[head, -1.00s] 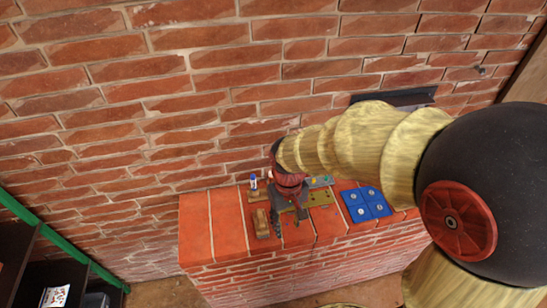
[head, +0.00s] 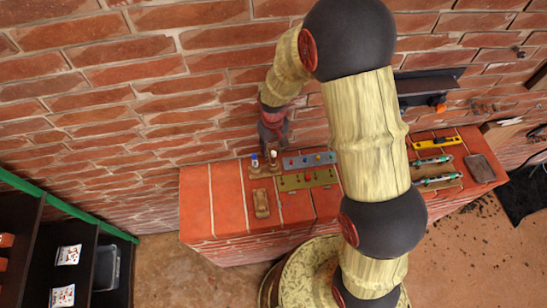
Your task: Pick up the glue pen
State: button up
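A small white pen-like thing with a blue part (head: 255,161) stands upright near the back left of the brick ledge (head: 213,205). Another small whitish upright thing (head: 273,156) stands just right of it, close under my gripper. Both are at a small wooden holder (head: 264,170). I cannot tell for certain which of them is the glue pen. My gripper (head: 272,142) points down just above and behind the holder, near the wall. Its fingers are too small and dark to show whether they are open or shut.
Grey (head: 308,160) and olive (head: 307,180) strips with coloured knobs lie right of the holder. A wooden block (head: 261,203) lies in front. Green-and-white tools (head: 431,161) and a yellow tool (head: 437,143) lie right of my arm. A black shelf (head: 432,84) juts from the wall.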

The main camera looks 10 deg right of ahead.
aim_at(273, 158)
jog(key=shift+s+f+p, duration=0.15)
jog(key=shift+f+p, duration=0.15)
jog(key=shift+f, duration=2.5)
jog(key=shift+c, duration=1.1)
grip_shut()
